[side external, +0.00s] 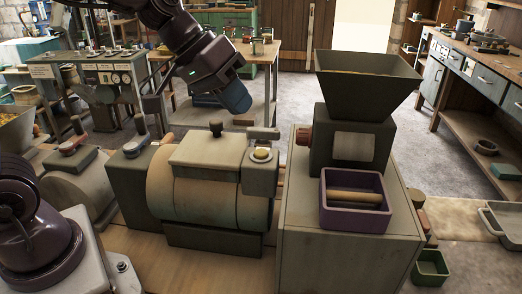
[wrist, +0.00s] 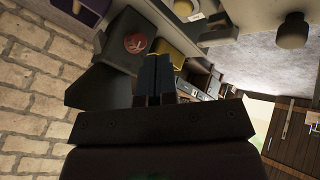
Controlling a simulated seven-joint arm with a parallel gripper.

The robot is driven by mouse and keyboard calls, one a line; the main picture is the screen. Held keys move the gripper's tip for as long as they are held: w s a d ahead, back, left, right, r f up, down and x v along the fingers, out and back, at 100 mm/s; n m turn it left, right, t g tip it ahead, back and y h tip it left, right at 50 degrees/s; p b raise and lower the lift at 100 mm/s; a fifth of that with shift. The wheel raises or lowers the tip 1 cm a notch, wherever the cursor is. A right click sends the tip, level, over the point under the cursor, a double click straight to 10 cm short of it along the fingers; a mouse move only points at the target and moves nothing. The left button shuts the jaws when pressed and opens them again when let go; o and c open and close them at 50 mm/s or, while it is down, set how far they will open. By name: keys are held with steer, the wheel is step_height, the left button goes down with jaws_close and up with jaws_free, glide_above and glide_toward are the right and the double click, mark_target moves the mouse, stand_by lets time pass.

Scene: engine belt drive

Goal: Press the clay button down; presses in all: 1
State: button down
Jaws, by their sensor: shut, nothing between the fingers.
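A round tan, clay-like button (side external: 261,153) sits in a pale ring on the grey box at the right end of the drum housing in the side view. I take it as the clay button; its top is uncovered there. My gripper (wrist: 157,57) shows in the wrist view with its two dark fingers together and empty. In the side view my arm comes down from the top, above and behind the housing; the fingertips are hard to make out. They look well apart from the button. I cannot clearly pick out the button in the wrist view.
A red knob (side external: 303,136) is on the dark hopper machine (side external: 370,85) right of the button; it shows in the wrist view (wrist: 136,43). A black knob (side external: 215,125) stands on the housing. A purple tray (side external: 353,212) holds a wooden rod. Space above the button looks clear.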

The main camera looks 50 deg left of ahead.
mark_target(259, 150)
steer(key=w, duration=0.1)
steer(key=w+r+t, duration=0.2)
steer(key=w, duration=0.1)
steer(key=shift+d+r+h, duration=0.25)
steer(key=shift+d+h, duration=0.05)
steer(key=shift+d, duration=0.05)
steer(key=shift+f, duration=4.4)
steer(key=shift+f, duration=0.2)
steer(key=shift+f, duration=0.25)
steer(key=shift+f, duration=0.4)
steer(key=shift+r, duration=0.85)
